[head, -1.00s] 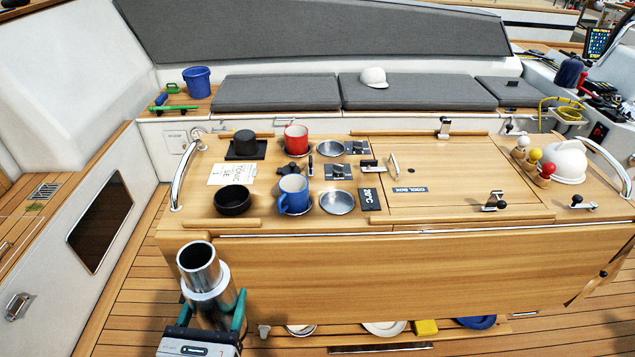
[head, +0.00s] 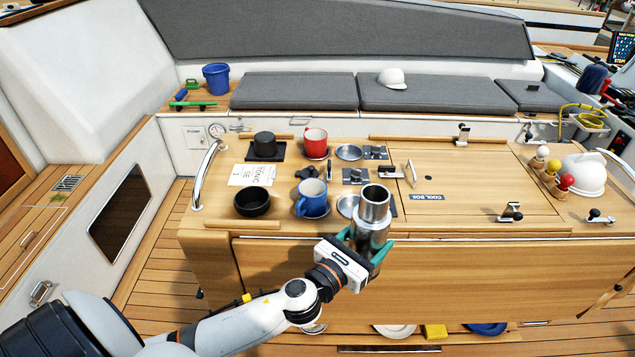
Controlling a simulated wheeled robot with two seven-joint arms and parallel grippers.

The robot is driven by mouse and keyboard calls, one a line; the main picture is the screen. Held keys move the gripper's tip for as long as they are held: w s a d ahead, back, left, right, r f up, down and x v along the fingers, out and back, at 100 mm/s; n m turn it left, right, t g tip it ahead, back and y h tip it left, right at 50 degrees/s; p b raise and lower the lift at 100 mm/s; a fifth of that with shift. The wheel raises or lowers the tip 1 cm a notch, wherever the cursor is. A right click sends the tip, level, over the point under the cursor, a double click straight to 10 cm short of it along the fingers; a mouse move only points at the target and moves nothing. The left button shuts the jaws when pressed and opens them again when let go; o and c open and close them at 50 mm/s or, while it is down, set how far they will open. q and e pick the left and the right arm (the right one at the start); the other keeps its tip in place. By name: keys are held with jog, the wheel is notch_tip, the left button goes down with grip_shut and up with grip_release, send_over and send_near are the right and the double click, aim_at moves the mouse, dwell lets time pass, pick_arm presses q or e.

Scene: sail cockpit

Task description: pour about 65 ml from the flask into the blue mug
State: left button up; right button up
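The blue mug (head: 312,198) stands upright on the table near its front edge, its handle to the left. The flask (head: 373,217) is a steel cylinder with an open top, upright or nearly so. My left gripper (head: 372,247) is shut on the flask's lower part, with teal fingers around it. The flask is in front of the table, to the right of the blue mug and apart from it in the picture. It hides part of a round steel disc and the small dark sign. My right gripper is not in view.
A red mug (head: 315,143) stands behind the blue mug. A black bowl (head: 252,203) is left of it, with a paper note (head: 252,174) and a black lidded item (head: 265,147) behind. The cool box lid (head: 480,185) fills the table's right part. A steel rail (head: 206,172) edges the left.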

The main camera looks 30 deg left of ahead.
pick_arm(q)
jog(key=w+a+r+y+p, duration=0.1)
jog(key=w+a+r+p, duration=0.1)
jog(key=w+a, duration=0.6)
jog(key=shift+w+a+r+n, duration=0.35)
jog(key=shift+w+r, duration=0.4)
jog(key=shift+w, duration=0.45)
jog(key=shift+d, duration=0.1)
